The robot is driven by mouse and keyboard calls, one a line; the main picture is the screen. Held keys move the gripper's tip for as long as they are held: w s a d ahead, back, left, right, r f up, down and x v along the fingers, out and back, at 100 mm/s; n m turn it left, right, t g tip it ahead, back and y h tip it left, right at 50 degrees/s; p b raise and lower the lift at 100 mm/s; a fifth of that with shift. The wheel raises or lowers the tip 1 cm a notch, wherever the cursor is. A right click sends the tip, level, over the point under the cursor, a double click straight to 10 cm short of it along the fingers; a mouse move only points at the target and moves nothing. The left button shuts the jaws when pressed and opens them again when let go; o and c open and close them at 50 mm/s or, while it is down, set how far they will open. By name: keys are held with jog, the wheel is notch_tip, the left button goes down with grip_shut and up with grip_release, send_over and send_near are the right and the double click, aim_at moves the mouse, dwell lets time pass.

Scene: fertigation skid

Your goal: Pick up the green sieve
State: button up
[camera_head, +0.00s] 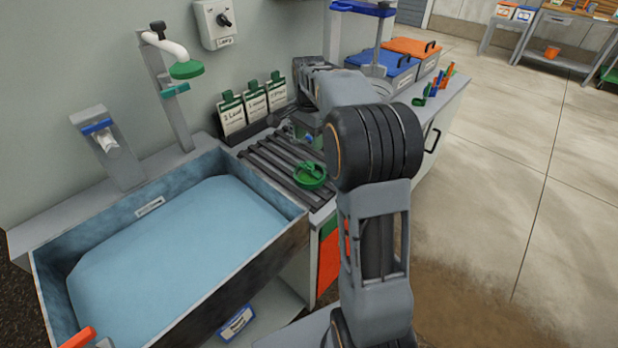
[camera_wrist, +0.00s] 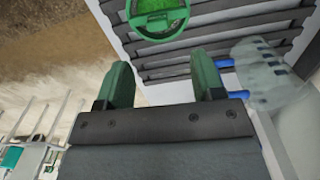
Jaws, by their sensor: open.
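The green sieve (camera_head: 311,175) is a small round ring with a handle or bar across it. It lies on the dark slatted rack beside the sink. In the wrist view the sieve (camera_wrist: 159,16) shows at the top, cut by the frame edge, beyond my fingertips. My gripper (camera_wrist: 163,82) is open, its two green fingers apart with nothing between them. In the head view my gripper (camera_head: 300,135) is partly hidden by my arm, above the rack and behind the sieve.
A sink basin (camera_head: 170,250) with blue water is left of the slatted rack (camera_head: 268,164). Labelled cards (camera_head: 255,105) stand behind the rack. A clear container (camera_wrist: 268,75) is right of the fingers in the wrist view. Blue and orange boxes (camera_head: 383,62) stand farther back.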

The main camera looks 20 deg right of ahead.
aim_at(310, 163)
jog(key=f, duration=0.5)
jog(key=f+b, duration=0.1)
jog(key=f, duration=0.3)
jog(key=shift+s+f, duration=0.2)
jog(key=shift+f, duration=0.2)
jog(key=c, duration=1)
